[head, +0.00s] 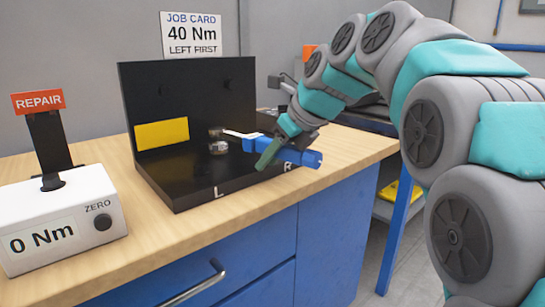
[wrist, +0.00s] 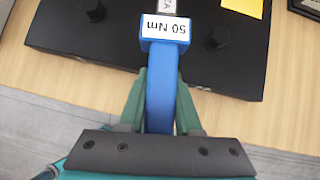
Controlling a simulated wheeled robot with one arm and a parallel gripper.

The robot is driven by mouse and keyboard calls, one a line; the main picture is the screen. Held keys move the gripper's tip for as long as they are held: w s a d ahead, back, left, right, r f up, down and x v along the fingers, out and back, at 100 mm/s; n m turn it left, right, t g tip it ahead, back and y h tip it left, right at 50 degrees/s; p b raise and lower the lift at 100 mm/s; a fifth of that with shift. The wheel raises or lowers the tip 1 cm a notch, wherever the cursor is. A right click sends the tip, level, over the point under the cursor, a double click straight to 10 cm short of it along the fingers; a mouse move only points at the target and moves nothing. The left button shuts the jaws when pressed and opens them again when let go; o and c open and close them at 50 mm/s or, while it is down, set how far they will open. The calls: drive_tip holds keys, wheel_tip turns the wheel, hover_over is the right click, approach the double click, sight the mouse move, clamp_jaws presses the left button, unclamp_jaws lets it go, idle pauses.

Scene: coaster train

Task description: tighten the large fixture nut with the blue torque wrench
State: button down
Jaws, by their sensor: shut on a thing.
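The blue torque wrench (head: 300,155) is in my gripper (head: 268,152), above the right part of the black fixture (head: 180,193). In the head view its pale shaft points left toward a metallic nut (head: 218,148) on the fixture. I cannot tell whether its head touches a nut. The wrist view shows the wrench (wrist: 160,85) between the two green fingers of my gripper (wrist: 160,112), with an upside-down "50 Nm" label and a letter A on its shaft. Its far end is out of that view. Two dark round posts (wrist: 217,38) stand either side of the wrench.
A job card (head: 193,35) on the wall reads "40 Nm, LEFT FIRST". The fixture's front edge carries an L and what looks like an R. A white meter (head: 60,235) reading "0 Nm", with a ZERO knob and a red REPAIR tag (head: 38,101), stands left on the wooden bench (head: 140,235).

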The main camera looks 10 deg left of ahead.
sight(251, 171)
drive_tip(key=shift+s+a+m+t+h, duration=0.3)
drive_tip(key=shift+s+a+m, duration=0.25)
drive_tip(key=shift+s+m, duration=0.15)
drive_tip(key=shift+s+a+m+t+h, duration=0.2)
drive_tip(key=shift+s+a+m+t, duration=0.1)
drive_tip(key=shift+s+a+m, duration=0.4)
idle(2.0)
drive_tip(key=shift+d+r, duration=0.15)
drive_tip(key=shift+r, duration=0.05)
drive_tip(key=shift+r, duration=2.3)
